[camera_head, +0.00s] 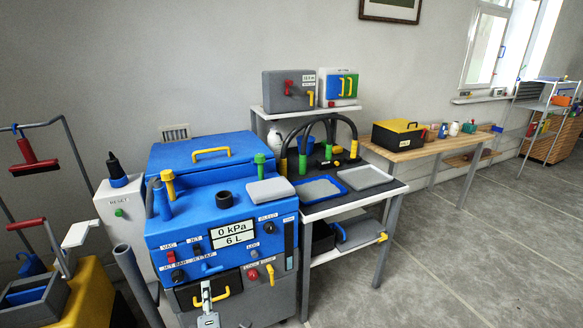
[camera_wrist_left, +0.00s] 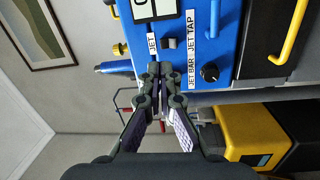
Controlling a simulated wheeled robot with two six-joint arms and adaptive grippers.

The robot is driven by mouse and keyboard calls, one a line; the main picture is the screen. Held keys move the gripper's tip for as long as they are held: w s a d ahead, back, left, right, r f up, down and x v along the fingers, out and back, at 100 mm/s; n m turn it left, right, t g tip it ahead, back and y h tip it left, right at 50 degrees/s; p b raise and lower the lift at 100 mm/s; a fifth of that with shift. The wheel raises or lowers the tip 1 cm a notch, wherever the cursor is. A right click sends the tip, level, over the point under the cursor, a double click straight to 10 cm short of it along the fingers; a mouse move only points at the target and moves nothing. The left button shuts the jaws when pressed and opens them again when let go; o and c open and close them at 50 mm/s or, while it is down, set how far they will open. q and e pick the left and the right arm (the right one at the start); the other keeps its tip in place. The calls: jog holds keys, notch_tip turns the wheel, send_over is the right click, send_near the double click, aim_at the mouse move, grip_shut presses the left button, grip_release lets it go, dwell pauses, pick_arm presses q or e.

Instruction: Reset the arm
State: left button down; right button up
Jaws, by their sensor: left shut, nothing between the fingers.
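My left gripper (camera_wrist_left: 160,72) is shut and empty in the left wrist view, with its fingertips together. The fingertips point toward the left side of the blue machine (camera_wrist_left: 215,15), close in the picture to its JET label. Any gap to the panel cannot be judged. In the head view the blue machine (camera_head: 185,232) stands at the centre left, its display reading 0 kPa and 6 L. I cannot make out my left gripper clearly in the head view. My right gripper is not in view.
A white box marked RESET (camera_head: 105,208) with a green button stands left of the machine. A yellow cart (camera_head: 88,297) and a grey upright tube (camera_head: 133,270) are nearby. A side table (camera_head: 312,207) holds trays and hoses. The floor (camera_head: 470,260) at right is clear.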

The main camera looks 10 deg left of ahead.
pick_arm(q)
jog(key=s+d+f+m+g+h+p, duration=0.25)
jog(key=s+f+m, duration=0.2)
jog(key=f, duration=0.35)
jog(key=s+d+f+m+g+h+p, duration=0.1)
jog(key=s+d+f+m+h, duration=0.15)
jog(key=f+m, duration=0.4)
jog(key=s+d+f+m+g+h+p, duration=0.1)
jog(key=s+f+m+g+h+p, duration=0.2)
jog(key=f, duration=0.7)
jog(key=s+a+f+m+g+p, duration=0.1)
jog(key=s+f+m+g, duration=0.1)
jog(key=s, duration=0.8)
jog(key=s+a+f+m+g+p, duration=0.1)
jog(key=s+a+f+m+g, duration=0.1)
jog(key=s+f, duration=0.4)
jog(key=s+a+f+m+g+p, duration=0.1)
jog(key=s+f+m+g, duration=0.3)
jog(key=s, duration=1.2)
jog(key=shift+s+a+f+g, duration=0.2)
jog(key=shift+a+f+g, duration=0.15)
jog(key=shift+g, duration=0.2)
